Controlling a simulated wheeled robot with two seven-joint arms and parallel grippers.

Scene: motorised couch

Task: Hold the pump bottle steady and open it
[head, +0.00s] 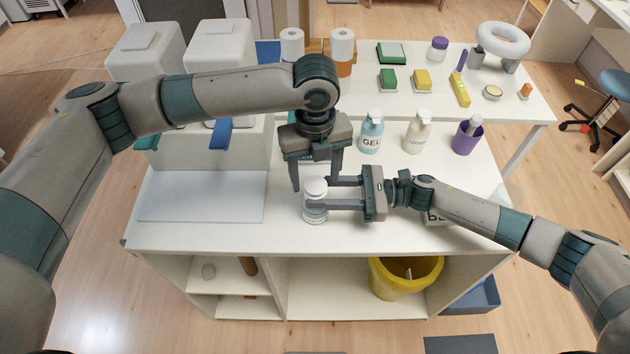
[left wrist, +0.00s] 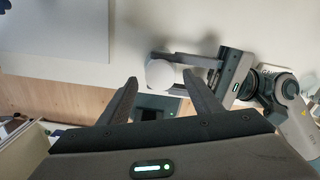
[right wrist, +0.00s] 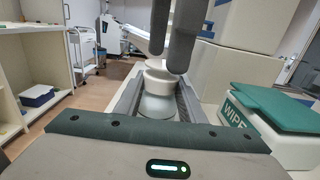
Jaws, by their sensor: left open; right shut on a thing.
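The pump bottle (head: 314,212) is a small pale bottle with a label and a rounded white top. It stands upright near the front of the white table. My right gripper (head: 318,194) reaches in from the right and is shut on its body. In the right wrist view the bottle (right wrist: 157,106) sits between the fingers. My left gripper (head: 315,184) points down from above, open, its fingers on either side of the white top. In the left wrist view the top (left wrist: 161,73) shows between the spread fingertips. I cannot tell whether they touch it.
A flat pale panel (head: 202,197) lies left. A WIPE box (right wrist: 262,120) with a green lid is close by. A yellow bin (head: 405,284) sits below the tabletop.

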